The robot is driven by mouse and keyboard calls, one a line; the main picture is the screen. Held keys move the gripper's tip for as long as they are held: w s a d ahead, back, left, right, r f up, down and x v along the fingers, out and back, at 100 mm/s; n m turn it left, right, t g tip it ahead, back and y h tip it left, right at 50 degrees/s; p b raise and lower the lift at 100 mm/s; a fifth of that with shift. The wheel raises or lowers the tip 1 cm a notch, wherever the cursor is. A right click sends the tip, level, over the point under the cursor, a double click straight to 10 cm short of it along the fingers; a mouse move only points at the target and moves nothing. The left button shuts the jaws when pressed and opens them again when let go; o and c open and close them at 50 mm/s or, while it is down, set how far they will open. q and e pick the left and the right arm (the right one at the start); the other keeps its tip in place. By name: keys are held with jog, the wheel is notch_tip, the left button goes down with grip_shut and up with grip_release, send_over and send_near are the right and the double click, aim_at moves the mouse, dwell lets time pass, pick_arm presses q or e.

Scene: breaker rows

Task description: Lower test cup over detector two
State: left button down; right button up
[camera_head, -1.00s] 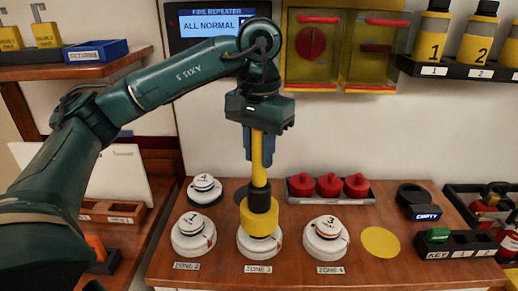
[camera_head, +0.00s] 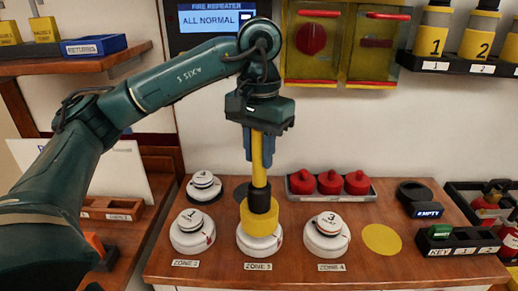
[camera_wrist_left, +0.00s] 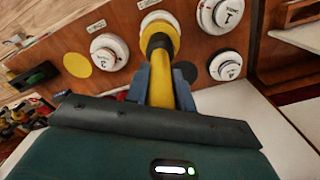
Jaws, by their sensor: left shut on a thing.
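My left gripper (camera_head: 258,140) is shut on the yellow handle of the test cup (camera_head: 259,217), which points straight down. The cup has a black collar and a yellow lower part. It sits over the top of the middle white detector (camera_head: 259,245), whose number is hidden; the white base shows below the rim. I cannot tell whether rim and base touch. The wrist view also shows the left gripper (camera_wrist_left: 160,90) around the handle, with the cup (camera_wrist_left: 160,32) beyond it over the detector. My right gripper is not in view.
Detector 1 (camera_head: 192,232) stands close on the left and detector 3 (camera_head: 327,237) close on the right. Detector 4 (camera_head: 204,188) is behind left. Red domes stand in a tray (camera_head: 301,197) behind. A yellow disc (camera_head: 381,239) lies flat at the right.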

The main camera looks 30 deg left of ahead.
pick_arm(q)
jog(key=shift+f+b, duration=0.7)
jog(key=shift+f, duration=0.15)
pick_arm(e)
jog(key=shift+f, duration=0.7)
pick_arm(q)
jog(key=c, duration=1.1)
grip_release()
jog(key=shift+r, duration=0.5)
notch_tip(320, 180, up, 12)
jog(key=p, duration=0.4)
jog(key=shift+f, duration=0.15)
jog(key=shift+r, duration=0.3)
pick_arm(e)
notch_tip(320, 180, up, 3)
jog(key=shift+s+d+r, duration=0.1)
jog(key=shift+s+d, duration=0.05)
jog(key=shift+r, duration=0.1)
